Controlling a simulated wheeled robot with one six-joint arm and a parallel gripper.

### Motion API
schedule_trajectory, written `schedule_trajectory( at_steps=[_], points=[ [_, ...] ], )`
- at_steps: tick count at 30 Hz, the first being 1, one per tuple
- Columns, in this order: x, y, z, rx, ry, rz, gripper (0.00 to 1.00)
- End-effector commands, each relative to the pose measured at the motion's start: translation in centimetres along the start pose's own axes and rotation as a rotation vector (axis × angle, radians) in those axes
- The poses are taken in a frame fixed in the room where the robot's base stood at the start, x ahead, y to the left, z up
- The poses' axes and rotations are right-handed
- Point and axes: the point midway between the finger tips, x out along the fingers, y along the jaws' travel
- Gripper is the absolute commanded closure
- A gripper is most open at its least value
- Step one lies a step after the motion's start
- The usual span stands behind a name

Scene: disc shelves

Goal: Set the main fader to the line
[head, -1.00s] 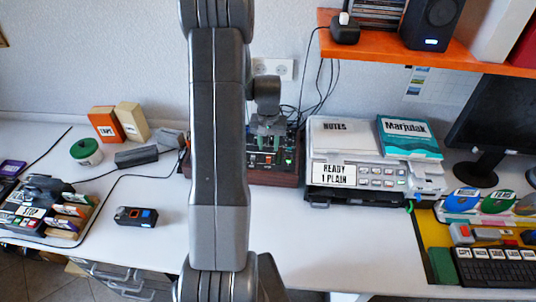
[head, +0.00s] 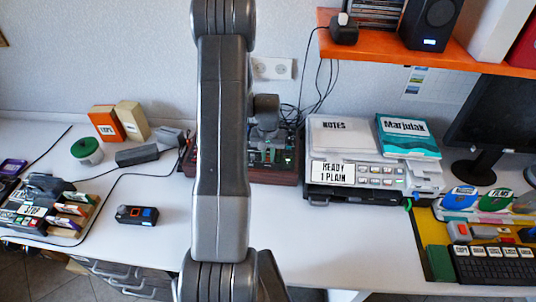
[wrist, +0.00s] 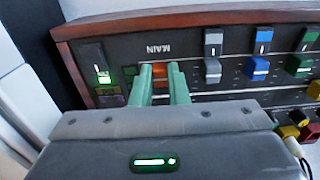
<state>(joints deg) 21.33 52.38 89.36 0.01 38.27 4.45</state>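The mixer (head: 272,172) is a dark panel in a reddish wooden case, partly hidden behind my arm in the head view. In the wrist view, its panel (wrist: 125,52) shows the word MAIN upside down. Below that word is the orange main fader cap (wrist: 160,70). My gripper (wrist: 161,72) has its two green fingers on either side of this cap, with no clear gap, so it looks shut on it. The fader line is not clearly visible. In the head view, my gripper (head: 266,152) is down at the mixer.
In the wrist view, grey (wrist: 212,68), blue (wrist: 260,66) and green (wrist: 299,64) faders stand right of the main fader. A lit green switch (wrist: 103,73) is at left.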

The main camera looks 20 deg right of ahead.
Motion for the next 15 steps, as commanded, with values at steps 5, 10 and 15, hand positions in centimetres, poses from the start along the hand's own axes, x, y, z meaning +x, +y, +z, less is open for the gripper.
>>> schedule_trajectory(
  at_steps=[5,10,15],
  points=[
    [0.0,0.0,0.0,0.000,0.000,0.000,1.00],
    [0.1,0.0,-1.5,0.000,0.003,0.000,1.00],
    [0.1,0.0,-3.6,0.001,0.004,0.000,1.00]
  ],
)
